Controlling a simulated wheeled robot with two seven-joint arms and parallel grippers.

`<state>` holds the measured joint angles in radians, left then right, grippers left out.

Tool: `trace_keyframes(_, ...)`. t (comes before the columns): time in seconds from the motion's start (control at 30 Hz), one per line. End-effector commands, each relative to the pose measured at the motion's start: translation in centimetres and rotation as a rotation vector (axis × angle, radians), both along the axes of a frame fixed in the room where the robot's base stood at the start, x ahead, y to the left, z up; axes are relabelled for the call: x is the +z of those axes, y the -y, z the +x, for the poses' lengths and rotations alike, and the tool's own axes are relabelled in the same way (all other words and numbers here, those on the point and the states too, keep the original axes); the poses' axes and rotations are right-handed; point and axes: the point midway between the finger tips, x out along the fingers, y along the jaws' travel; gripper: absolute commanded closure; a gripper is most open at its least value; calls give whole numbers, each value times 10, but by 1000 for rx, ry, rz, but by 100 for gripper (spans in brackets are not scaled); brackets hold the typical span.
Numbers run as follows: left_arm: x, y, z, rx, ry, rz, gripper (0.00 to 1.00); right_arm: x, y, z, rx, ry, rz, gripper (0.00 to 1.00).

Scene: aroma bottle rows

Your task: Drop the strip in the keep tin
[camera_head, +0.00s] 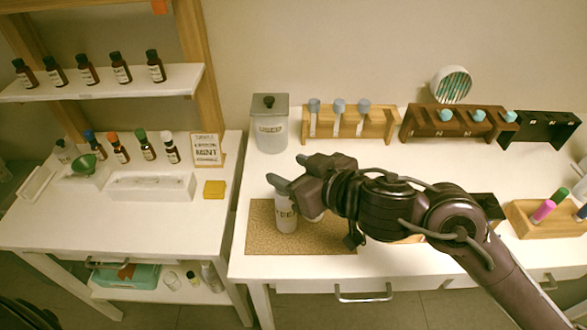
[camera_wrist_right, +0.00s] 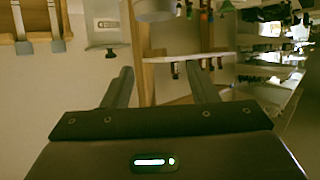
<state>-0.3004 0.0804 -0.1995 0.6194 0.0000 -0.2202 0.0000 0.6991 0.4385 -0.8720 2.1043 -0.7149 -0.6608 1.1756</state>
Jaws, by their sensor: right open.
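The grey tin (camera_head: 270,130) stands at the back left of the right-hand table, its lid with dark knob on top. Its small label is too blurred to read. It also shows upside down in the right wrist view (camera_wrist_right: 105,28). Several pale strips with blue-grey tops (camera_head: 338,122) stand in the light wooden rack. They also show in the right wrist view (camera_wrist_right: 52,22). My right gripper (camera_head: 287,170) is open and empty, in front of the tin and above the cork mat. Its fingers are apart in the right wrist view (camera_wrist_right: 162,86). My left gripper is out of view.
A white labelled jar (camera_head: 286,218) stands on the cork mat (camera_head: 335,240) just below my right gripper. Dark racks (camera_head: 425,128) stand further right at the back. A wooden holder (camera_head: 540,222) with coloured pens is at the right. A side table (camera_head: 100,225) holds bottles.

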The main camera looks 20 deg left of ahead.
Motion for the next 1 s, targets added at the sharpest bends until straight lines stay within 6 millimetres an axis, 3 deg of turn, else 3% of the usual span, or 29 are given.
trace_keyframes(0.53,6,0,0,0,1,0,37,28,56,-35,-1,2,0,47)
trace_keyframes(1.0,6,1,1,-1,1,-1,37,30,61,-39,0,0,0,47)
